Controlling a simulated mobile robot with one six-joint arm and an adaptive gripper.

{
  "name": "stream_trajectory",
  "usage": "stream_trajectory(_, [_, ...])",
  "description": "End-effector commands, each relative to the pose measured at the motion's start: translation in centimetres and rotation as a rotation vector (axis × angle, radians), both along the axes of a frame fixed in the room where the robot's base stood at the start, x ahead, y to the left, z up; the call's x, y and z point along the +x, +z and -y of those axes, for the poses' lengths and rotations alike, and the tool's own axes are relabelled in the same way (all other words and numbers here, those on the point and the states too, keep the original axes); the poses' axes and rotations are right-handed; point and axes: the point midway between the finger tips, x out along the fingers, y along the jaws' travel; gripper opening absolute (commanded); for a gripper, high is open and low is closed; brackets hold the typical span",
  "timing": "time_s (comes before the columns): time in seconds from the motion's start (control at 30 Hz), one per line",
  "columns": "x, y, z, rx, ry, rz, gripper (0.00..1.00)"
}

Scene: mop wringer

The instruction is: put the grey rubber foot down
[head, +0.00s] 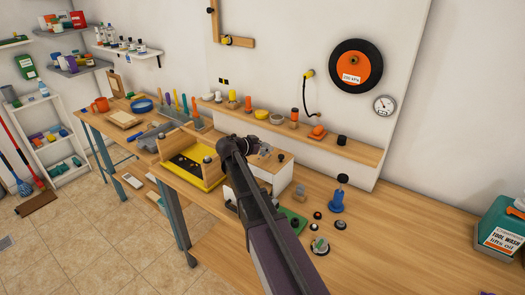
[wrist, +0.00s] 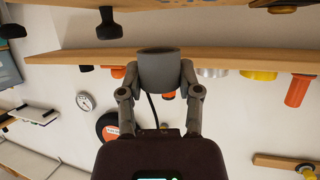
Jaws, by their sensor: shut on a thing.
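My gripper (wrist: 160,78) is shut on the grey rubber foot (wrist: 160,68), a grey cup-shaped piece with a wide end, held between the two fingers in the wrist view. In the head view my gripper (head: 262,149) is above the workbench, near the white box with a wooden top, and the arm hides much of what lies under it. The foot is small and hard to make out there. In the wrist view, which looks upside down, the foot is seen against the wall and shelf, apart from them.
A yellow tray (head: 213,180) stands left of my gripper. A blue bottle-like piece (head: 337,201) and several small round parts lie to the right on the workbench (head: 420,240), which is largely clear further right. A wall shelf (head: 350,149) with small items runs behind.

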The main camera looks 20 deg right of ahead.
Motion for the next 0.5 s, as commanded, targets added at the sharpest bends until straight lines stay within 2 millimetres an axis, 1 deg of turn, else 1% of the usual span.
stream_trajectory(0.03, [0.58,-0.07,0.05,0.0,0.0,0.0,0.13])
stream_trajectory(0.1, [0.8,-0.08,0.07,0.0,0.0,0.0,0.13])
stream_trajectory(0.5, [0.95,-0.09,0.07,0.0,0.001,0.0,0.13])
